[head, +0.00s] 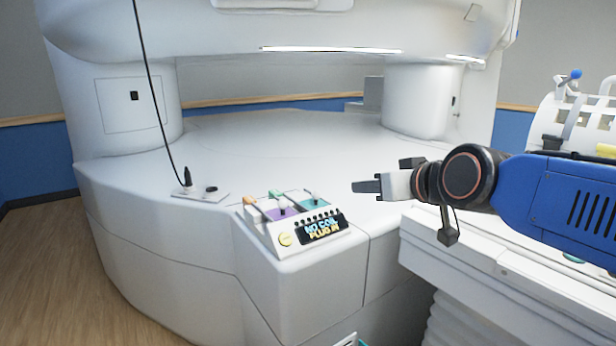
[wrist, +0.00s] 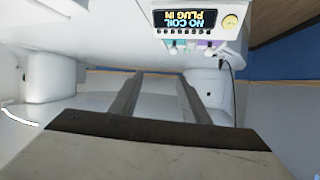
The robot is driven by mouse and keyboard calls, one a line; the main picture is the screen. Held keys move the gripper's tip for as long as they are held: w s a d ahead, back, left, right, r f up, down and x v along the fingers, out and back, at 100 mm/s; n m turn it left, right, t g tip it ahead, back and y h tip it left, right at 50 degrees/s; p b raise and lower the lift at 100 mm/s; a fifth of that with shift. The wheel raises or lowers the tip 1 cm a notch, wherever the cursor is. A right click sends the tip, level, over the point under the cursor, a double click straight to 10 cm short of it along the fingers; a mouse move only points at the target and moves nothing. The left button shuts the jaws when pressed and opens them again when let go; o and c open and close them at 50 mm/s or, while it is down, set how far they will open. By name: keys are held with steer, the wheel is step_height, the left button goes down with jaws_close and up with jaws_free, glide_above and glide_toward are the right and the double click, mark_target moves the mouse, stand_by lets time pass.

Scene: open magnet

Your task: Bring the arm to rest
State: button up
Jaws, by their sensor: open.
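My gripper (head: 366,187) reaches in from the right in the head view, pointing left, above the white deck of the magnet (head: 260,135). Its two fingers stand apart and empty in the wrist view (wrist: 160,90). It is right of the control panel (head: 296,222), apart from it. The panel has colored levers, a yellow button and a display reading "NO COIL PLUG IN". The panel also shows upside down at the top of the wrist view (wrist: 190,20).
A black cable (head: 155,90) hangs down to a small plate (head: 200,193) on the deck at left. A white patient table (head: 500,255) lies below my arm. A white rack (head: 580,115) with several items stands at right. Wood floor (head: 70,270) is clear at left.

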steer(key=s+d+f+m+g+h, duration=0.1)
steer(key=s+d+f+g, duration=0.1)
steer(key=s+d+f, duration=0.3)
steer(key=s+d+f+m+g+h, duration=0.1)
steer(key=s+d+f+g+h, duration=0.1)
steer(key=s+d+f, duration=0.3)
steer(key=s+d+f+m+g+h, duration=0.1)
steer(key=s+d+f+g, duration=0.2)
steer(key=s+f, duration=0.8)
step_height(320, 180, down, 3)
steer(key=shift+s+d+r+m+g+h, duration=0.1)
steer(key=shift+s+d+m+g+h, duration=0.25)
steer(key=shift+d, duration=0.7)
